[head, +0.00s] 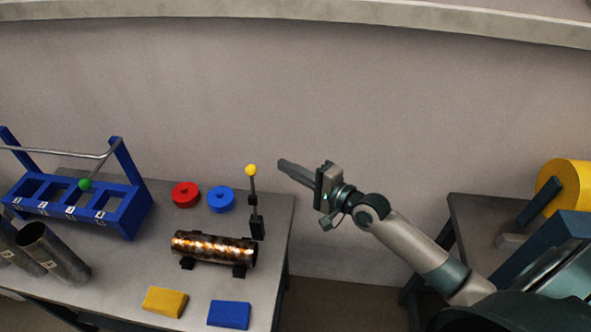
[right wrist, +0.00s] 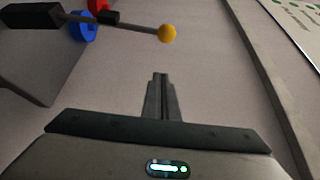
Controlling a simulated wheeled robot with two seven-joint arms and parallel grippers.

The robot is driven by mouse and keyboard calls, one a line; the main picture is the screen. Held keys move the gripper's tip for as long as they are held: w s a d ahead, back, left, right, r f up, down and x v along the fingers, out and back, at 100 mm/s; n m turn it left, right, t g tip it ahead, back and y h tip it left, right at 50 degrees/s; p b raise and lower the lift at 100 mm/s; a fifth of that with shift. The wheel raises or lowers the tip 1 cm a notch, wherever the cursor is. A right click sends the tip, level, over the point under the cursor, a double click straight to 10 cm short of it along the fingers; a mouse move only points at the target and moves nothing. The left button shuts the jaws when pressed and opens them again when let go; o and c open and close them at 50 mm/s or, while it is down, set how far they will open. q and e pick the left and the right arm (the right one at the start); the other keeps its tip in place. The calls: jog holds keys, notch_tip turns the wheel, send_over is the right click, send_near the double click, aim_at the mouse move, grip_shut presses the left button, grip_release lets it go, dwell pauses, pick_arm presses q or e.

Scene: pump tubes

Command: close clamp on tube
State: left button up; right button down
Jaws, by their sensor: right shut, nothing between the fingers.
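A rusty brown tube (head: 207,248) with bright glints lies on two small black supports on the table. Beside its right end stands an upright black lever (head: 254,200) with a yellow ball tip (head: 251,169), which looks like the clamp's handle. My left gripper is not in view.
The table (head: 120,262) also bears a red disc (head: 186,194), a blue disc (head: 221,199), a yellow block (head: 165,302) and a blue block (head: 229,314). A numbered blue rack (head: 128,208) and dark tubes (head: 55,254) stand at left. A second table (head: 470,208) stands at right, across a gap.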

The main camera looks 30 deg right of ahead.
jog(key=w+a+p, duration=0.2)
jog(key=a+p, duration=0.2)
jog(key=a, duration=0.1)
jog(key=shift+w+a, duration=0.3)
jog(key=shift+w, duration=0.1)
jog(key=shift+s, duration=0.15)
dwell(0.4)
